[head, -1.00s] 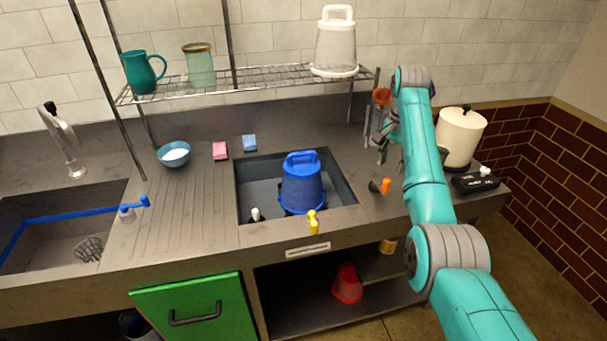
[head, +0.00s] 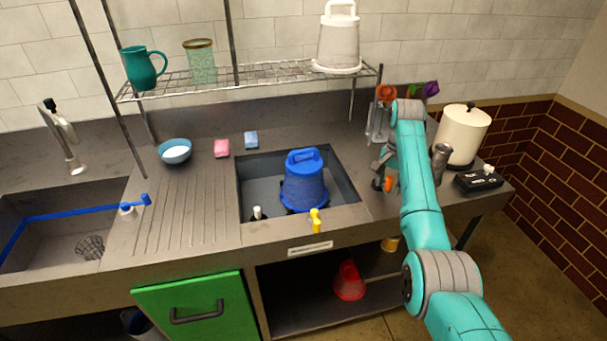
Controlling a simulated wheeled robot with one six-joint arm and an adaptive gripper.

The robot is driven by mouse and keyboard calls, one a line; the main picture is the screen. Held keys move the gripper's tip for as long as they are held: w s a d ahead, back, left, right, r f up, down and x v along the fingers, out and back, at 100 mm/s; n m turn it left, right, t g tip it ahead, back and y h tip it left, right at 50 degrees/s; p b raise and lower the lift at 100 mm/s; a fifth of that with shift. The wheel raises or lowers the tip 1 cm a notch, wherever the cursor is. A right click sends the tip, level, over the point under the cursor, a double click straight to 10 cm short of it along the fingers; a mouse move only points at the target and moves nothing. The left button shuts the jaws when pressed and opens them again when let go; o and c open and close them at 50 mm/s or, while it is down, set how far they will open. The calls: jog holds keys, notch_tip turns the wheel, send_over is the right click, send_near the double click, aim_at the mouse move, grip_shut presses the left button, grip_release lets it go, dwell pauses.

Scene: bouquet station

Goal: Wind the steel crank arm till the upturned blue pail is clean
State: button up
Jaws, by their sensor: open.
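The blue pail (head: 304,183) stands upside down in the sunken basin (head: 343,190) in the middle of the counter. Its state of cleanness is too small to tell. To the right of the basin, a small crank with an orange knob (head: 388,185) sits on the counter. Its steel arm is mostly hidden by my gripper. My gripper (head: 381,171) is open and hangs just above and beside the orange knob. I cannot tell whether it touches the knob.
A yellow tap (head: 315,222) and a white knob (head: 258,214) sit on the basin's front rim. A steel cylinder (head: 440,158), a cream pot (head: 464,135) and a black box (head: 478,181) stand right of my arm. A wire shelf (head: 270,75) hangs above. The ribbed drainboard is clear.

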jog(key=shift+c, duration=0.3)
jog(key=c, duration=0.8)
jog(key=shift+o, duration=0.2)
jog(key=shift+d, duration=0.1)
jog(key=shift+w+d+r, duration=0.1)
jog(key=shift+w+d, duration=0.6)
jog(key=shift+d, duration=0.2)
jog(key=shift+w+d, duration=0.5)
jog(key=shift+w, duration=0.1)
jog(key=shift+w+d, duration=0.25)
jog(key=shift+w, duration=0.65)
jog(key=o, duration=0.8)
